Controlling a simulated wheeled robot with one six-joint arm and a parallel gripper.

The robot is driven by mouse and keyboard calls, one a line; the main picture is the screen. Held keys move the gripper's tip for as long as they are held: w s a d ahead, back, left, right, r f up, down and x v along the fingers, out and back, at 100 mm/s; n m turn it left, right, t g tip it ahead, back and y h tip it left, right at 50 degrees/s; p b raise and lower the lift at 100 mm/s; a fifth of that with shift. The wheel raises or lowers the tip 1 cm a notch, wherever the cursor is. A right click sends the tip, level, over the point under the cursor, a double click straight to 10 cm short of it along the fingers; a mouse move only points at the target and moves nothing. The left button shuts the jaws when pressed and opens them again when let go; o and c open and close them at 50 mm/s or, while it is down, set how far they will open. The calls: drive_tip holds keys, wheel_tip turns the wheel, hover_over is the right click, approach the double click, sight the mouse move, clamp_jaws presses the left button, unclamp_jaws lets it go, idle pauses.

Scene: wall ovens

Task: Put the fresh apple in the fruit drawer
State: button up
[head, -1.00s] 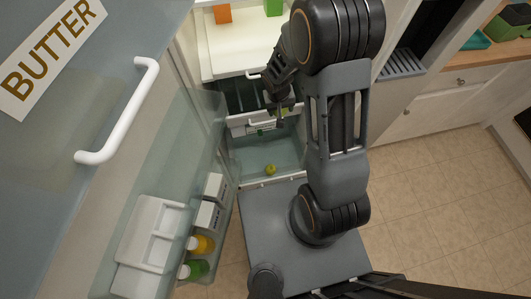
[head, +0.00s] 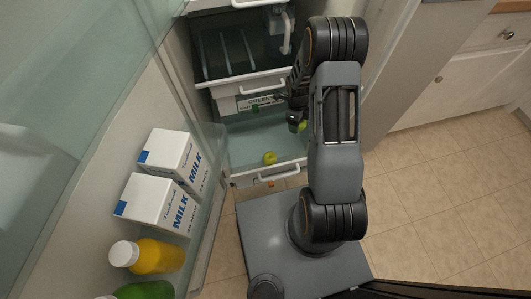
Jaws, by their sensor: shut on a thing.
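My gripper (head: 298,122) is shut on a yellow-green apple (head: 303,127), which is mostly hidden behind the gripper and arm. It is over the right part of an open clear-bottomed drawer (head: 240,144) low in the fridge. I cannot tell how high the apple is above the drawer floor. Another yellow-green apple (head: 270,158) lies in that drawer near its front. The drawer has a white front with a handle (head: 280,172), and a small orange mark shows below the handle. Which apple is fresh cannot be told.
Above sits a white drawer labelled "GREEN…" (head: 258,102), then a dark slotted shelf or drawer (head: 230,55). The open fridge door at left holds milk cartons (head: 160,202), a yellow bottle (head: 150,256) and a green bottle. Tiled floor is free at right.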

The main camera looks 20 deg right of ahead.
wheel_tip(320, 180, down, 4)
drive_tip(key=m+b, duration=0.1)
drive_tip(key=m, duration=0.1)
drive_tip(key=m+b, duration=0.1)
drive_tip(key=m, duration=0.2)
drive_tip(key=shift+w+f+g+y, duration=0.1)
drive_tip(key=shift+f+g+y, duration=0.1)
drive_tip(key=shift+g+y, duration=0.15)
wheel_tip(320, 180, down, 4)
drive_tip(key=m+b, duration=0.2)
drive_tip(key=b, duration=0.7)
hover_over(290, 157)
drive_tip(key=w, duration=0.1)
drive_tip(key=shift+m+y, duration=0.25)
drive_tip(key=shift+m, duration=0.05)
drive_tip(key=x, duration=0.3)
drive_tip(key=w+x, duration=0.1)
drive_tip(key=x, duration=0.3)
drive_tip(key=w+x, duration=0.1)
drive_tip(key=x, duration=0.3)
drive_tip(key=shift+w+d+f, duration=0.2)
drive_tip(key=shift+d+f, duration=0.15)
drive_tip(key=shift+f, duration=0.2)
drive_tip(key=shift+w+b+x, duration=0.25)
drive_tip(key=shift+b+x, duration=0.15)
drive_tip(key=shift+x, duration=0.7)
drive_tip(key=shift+w+b+x, duration=0.2)
drive_tip(key=shift+b+x, duration=0.15)
drive_tip(key=shift+x, duration=0.75)
drive_tip(key=shift+f, duration=0.15)
